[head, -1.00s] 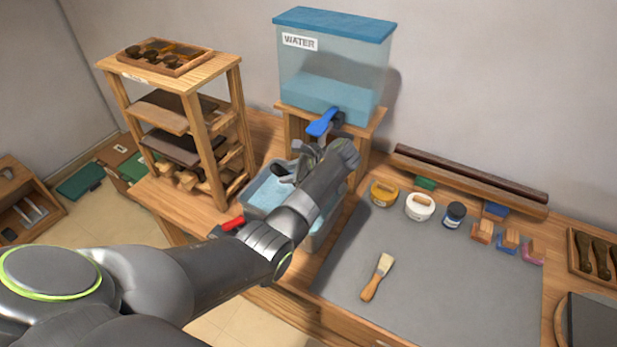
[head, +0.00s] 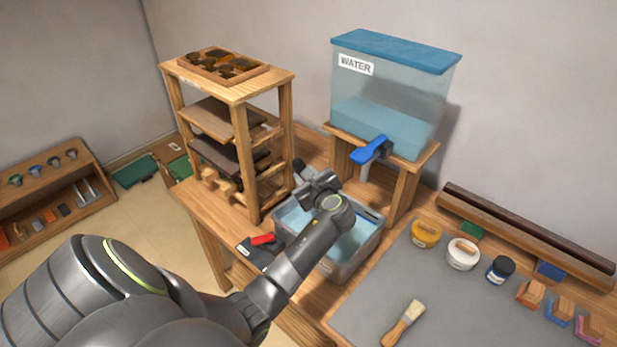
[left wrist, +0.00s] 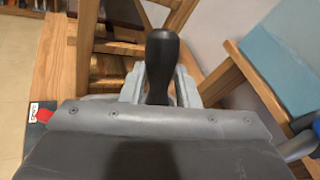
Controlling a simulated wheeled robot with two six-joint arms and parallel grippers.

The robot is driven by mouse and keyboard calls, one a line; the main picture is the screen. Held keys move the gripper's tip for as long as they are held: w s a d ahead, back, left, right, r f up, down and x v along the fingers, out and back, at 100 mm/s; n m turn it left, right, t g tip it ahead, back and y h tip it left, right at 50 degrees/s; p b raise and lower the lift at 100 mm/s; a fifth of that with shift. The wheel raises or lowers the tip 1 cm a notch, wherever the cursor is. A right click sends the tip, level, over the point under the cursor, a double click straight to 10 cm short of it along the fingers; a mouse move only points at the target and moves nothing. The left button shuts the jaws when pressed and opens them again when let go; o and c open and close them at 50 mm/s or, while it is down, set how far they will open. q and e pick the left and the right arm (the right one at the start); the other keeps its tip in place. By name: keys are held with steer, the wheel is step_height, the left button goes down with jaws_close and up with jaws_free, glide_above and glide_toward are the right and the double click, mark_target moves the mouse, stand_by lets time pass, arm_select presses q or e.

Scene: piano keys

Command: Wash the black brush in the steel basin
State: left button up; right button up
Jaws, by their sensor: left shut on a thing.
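The steel basin (head: 345,272) is a grey tub with blue water in it, on the wooden bench below the water tank. My left gripper (head: 316,184) is over the back left part of the basin. It is shut on the black brush, whose dark handle end (head: 299,168) sticks out beyond the fingers. In the left wrist view the black handle (left wrist: 162,62) stands between the grey fingers (left wrist: 160,88). The bristles are hidden, so I cannot tell whether they touch the water. My right gripper is not in view.
The water tank (head: 390,95) with a blue tap (head: 370,150) stands behind the basin. A wooden shelf rack (head: 240,130) is close on the left. A red-and-black object (head: 262,240) lies left of the basin. A grey mat (head: 370,300) with a brush (head: 403,322) is right.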

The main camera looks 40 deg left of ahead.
arm_select(q)
steer(key=shift+f+b, duration=3)
steer(key=shift+b, duration=0.15)
step_height(320, 180, down, 8)
steer(key=b, duration=0.4)
steer(key=shift+w+r, duration=0.1)
